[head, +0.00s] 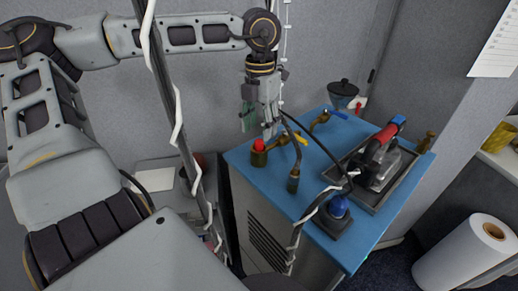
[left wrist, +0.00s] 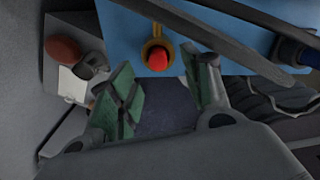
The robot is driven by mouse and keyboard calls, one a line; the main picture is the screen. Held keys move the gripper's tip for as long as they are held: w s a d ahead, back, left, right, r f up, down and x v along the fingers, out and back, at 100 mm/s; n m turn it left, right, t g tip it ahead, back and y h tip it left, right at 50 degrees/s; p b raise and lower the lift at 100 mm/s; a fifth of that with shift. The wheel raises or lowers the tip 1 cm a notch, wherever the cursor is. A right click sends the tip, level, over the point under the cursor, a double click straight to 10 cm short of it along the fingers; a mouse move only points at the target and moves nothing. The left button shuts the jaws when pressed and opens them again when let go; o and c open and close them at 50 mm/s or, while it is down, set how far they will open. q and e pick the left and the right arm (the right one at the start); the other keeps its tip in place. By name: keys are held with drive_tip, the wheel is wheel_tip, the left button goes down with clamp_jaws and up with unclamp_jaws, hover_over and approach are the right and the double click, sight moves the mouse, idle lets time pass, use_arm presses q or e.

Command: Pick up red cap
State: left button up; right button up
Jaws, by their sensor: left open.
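The red cap (head: 259,146) sits on a brass fitting (head: 259,158) at the left edge of a blue-topped cabinet. It also shows in the left wrist view as a red cap (left wrist: 157,61) near the cabinet's edge. My left gripper (head: 259,122) hangs fingers-down just above the cap, apart from it. In the left wrist view the green-padded fingers of my left gripper (left wrist: 165,88) are spread with nothing between them, and the cap lies just beyond the gap. My right gripper is not in view.
On the blue top (head: 325,168) stand yellow-handled brass valves (head: 291,138), a tray (head: 367,184) with a red-handled iron (head: 379,157), and a blue-bodied item (head: 338,208). A dark cable (head: 318,152) crosses near the valves. A white roll (head: 470,250) lies at right.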

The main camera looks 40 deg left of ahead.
sight(259, 140)
use_arm(q)
drive_tip(key=shift+a+f+p, duration=0.15)
drive_tip(key=shift+f+p, duration=0.2)
drive_tip(key=shift+f, duration=2.25)
drive_tip(key=shift+c, duration=0.5)
drive_tip(key=c, duration=0.8)
